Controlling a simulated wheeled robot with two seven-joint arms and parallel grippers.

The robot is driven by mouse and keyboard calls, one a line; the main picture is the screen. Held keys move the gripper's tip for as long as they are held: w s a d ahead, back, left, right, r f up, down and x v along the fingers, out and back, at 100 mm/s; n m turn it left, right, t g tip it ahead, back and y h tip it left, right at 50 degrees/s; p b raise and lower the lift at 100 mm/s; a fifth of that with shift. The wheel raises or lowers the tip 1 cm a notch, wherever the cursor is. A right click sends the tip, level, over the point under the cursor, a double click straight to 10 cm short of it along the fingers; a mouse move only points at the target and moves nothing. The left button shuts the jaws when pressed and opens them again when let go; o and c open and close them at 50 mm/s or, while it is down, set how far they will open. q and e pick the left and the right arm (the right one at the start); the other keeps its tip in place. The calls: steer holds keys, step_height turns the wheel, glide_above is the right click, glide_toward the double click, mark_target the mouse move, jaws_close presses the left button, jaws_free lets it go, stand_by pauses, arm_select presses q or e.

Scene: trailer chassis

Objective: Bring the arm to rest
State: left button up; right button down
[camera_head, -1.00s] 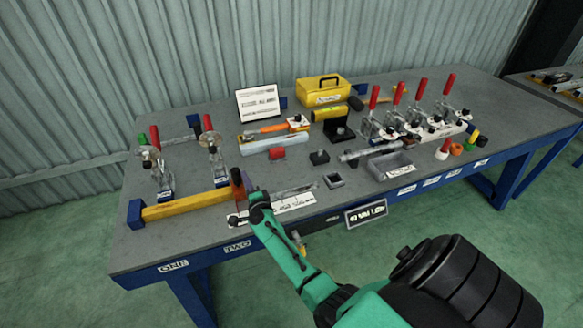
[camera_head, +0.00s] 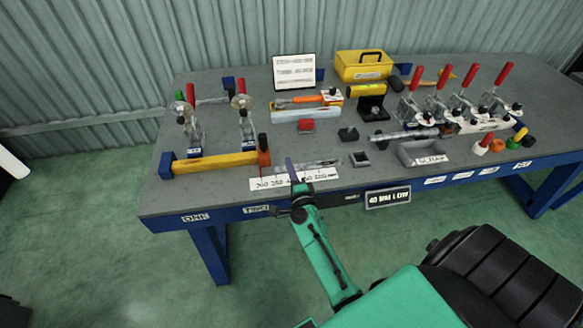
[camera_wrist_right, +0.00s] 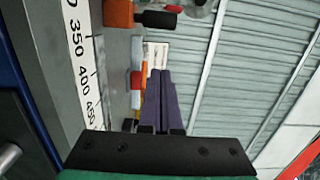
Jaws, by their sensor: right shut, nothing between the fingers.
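My green right arm reaches up to the front edge of the grey workbench (camera_head: 215,190). Its right gripper (camera_head: 292,168) appears in front of the ruler strip (camera_head: 275,183), with its purple fingers pointing up and away. In the right wrist view the two purple fingers (camera_wrist_right: 160,98) lie together, shut, with nothing between them. Whether the gripper touches the bench cannot be told. My left gripper is not in view.
A yellow bar (camera_head: 215,163) with an orange end block lies left of the gripper.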

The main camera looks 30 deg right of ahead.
steer(key=shift+s, duration=0.4)
steer(key=shift+s+d, duration=0.1)
steer(key=shift+d, duration=0.15)
steer(key=shift+a+r+n+y, duration=0.15)
steer(key=shift+a+n+y, duration=0.15)
steer(key=s+a+n+g+y, duration=0.65)
steer(key=a+n+y, duration=0.25)
steer(key=n, duration=0.7)
steer(key=s+d+f+n+g+h, duration=0.1)
steer(key=s+d+n+g+h, duration=0.25)
steer(key=s, duration=0.45)
steer(key=s+d+f+n+g+h, duration=0.1)
steer(key=s+d+n+g+h, duration=0.2)
steer(key=s, duration=0.4)
step_height(320, 180, down, 22)
steer(key=s+g+y, duration=0.2)
steer(key=s+d+f+g, duration=0.1)
steer(key=s+d+f, duration=0.1)
steer(key=s+f, duration=1.3)
steer(key=shift+s+d+f+h, duration=0.15)
steer(key=shift+s+d+h, duration=0.2)
steer(key=shift+s, duration=0.75)
